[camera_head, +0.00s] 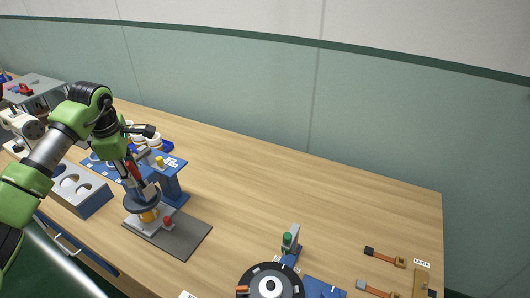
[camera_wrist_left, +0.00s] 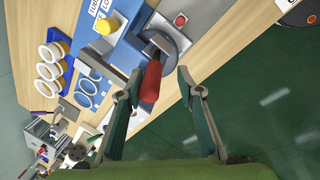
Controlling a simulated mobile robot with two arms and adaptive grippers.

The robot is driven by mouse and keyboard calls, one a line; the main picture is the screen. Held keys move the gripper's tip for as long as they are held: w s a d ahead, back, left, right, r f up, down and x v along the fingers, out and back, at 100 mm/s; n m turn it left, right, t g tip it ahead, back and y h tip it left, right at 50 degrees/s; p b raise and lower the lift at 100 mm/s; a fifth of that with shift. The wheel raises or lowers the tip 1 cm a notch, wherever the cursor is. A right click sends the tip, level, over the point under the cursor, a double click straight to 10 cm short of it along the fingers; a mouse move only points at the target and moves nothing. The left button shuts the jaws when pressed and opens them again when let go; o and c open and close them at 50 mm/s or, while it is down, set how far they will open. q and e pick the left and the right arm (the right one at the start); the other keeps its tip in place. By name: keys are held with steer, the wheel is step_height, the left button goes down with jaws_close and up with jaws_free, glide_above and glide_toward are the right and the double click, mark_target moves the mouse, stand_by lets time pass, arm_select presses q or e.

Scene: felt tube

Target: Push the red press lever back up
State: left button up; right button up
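The press is a blue stand (camera_head: 172,178) with a dark round head (camera_head: 142,200) over a grey base (camera_head: 183,238) at left of the head view. Its red lever (camera_head: 133,171) shows below my left gripper (camera_head: 141,150). In the left wrist view the red lever (camera_wrist_left: 151,83) lies between the two spread fingers of the left gripper (camera_wrist_left: 159,76), nearer the left finger. The gripper is open. I cannot tell whether a finger touches the lever. The press's blue top (camera_wrist_left: 122,52) also shows there. My right gripper is in neither view.
A grey block with round holes (camera_head: 82,193) stands left of the press. White cups (camera_wrist_left: 48,71) sit behind it. A black round fixture (camera_head: 270,283) is at the front middle, and brown strap-like pieces (camera_head: 385,257) lie at right. The table's middle is clear.

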arm_select(q)
steer(key=a+b+v, duration=0.1)
steer(key=b+v, duration=0.3)
steer(key=v, duration=0.9)
steer(key=w+d+f+m+t+h, duration=0.1)
steer(key=d+f+h, duration=0.2)
steer(key=d, duration=0.6)
steer(key=w+d+f+h, duration=0.1)
steer(key=d+f+h, duration=0.2)
steer(key=d, duration=0.5)
steer(key=s+d+r+n+h, duration=0.1)
steer(key=s+d+h, duration=0.2)
steer(key=d+h, duration=0.4)
steer(key=shift+s+d+r+h, duration=0.2)
steer(key=shift+d+r+h, duration=0.15)
steer(key=shift+d, duration=4.1)
